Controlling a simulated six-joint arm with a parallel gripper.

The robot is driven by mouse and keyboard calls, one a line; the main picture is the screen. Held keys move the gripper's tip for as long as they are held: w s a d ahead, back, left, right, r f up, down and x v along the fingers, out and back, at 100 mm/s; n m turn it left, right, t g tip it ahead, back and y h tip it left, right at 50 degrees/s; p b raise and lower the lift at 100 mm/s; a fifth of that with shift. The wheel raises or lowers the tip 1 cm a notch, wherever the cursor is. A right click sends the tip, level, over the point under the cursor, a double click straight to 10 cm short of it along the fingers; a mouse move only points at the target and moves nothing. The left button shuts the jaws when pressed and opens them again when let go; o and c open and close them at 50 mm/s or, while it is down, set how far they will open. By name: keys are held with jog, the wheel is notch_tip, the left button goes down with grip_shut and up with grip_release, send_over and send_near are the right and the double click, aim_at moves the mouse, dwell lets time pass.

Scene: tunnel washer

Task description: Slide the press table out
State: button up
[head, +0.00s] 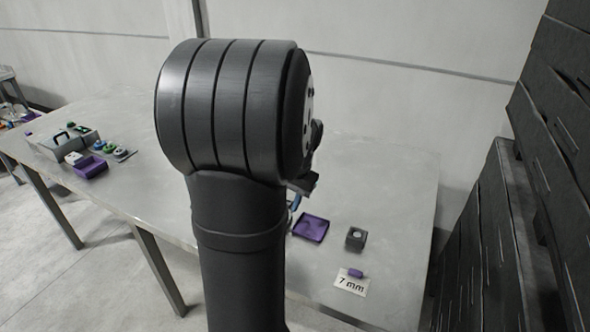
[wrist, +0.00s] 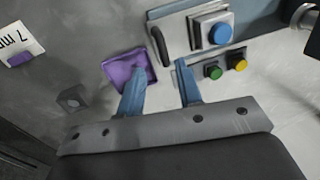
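In the wrist view, a metal unit with a light plate (wrist: 180,35) carries a large blue button (wrist: 221,33) and a dark upright handle (wrist: 158,46) at its left edge. I cannot tell whether this handle belongs to the press table. My gripper (wrist: 160,66) is open, its two blue fingers apart with nothing visible between them. The right fingertip appears just below and right of the handle; contact cannot be told. The left fingertip overlaps the view of a purple tray (wrist: 119,68). In the head view my arm hides the unit and most of the gripper.
A green button (wrist: 213,72) and a yellow button (wrist: 238,65) sit beside the unit. A dark block with a hole (head: 356,238) and a "7 mm" card (head: 350,285) with a purple piece (head: 356,273) lie nearby. Dark stacked slabs (head: 545,170) stand at right.

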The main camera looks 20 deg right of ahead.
notch_tip(320, 180, up, 13)
jog(key=s+d, duration=0.1)
jog(key=s, duration=0.1)
jog(key=shift+d, duration=0.4)
jog(key=shift+w+f, duration=0.1)
jog(key=shift+f, duration=0.15)
jog(key=f, duration=0.5)
jog(key=w+a+f, duration=0.1)
jog(key=f, duration=0.5)
jog(key=w+a+f, duration=0.1)
jog(key=f, duration=0.5)
jog(key=shift+w+a, duration=0.2)
jog(key=shift+a, duration=0.05)
dwell(0.4)
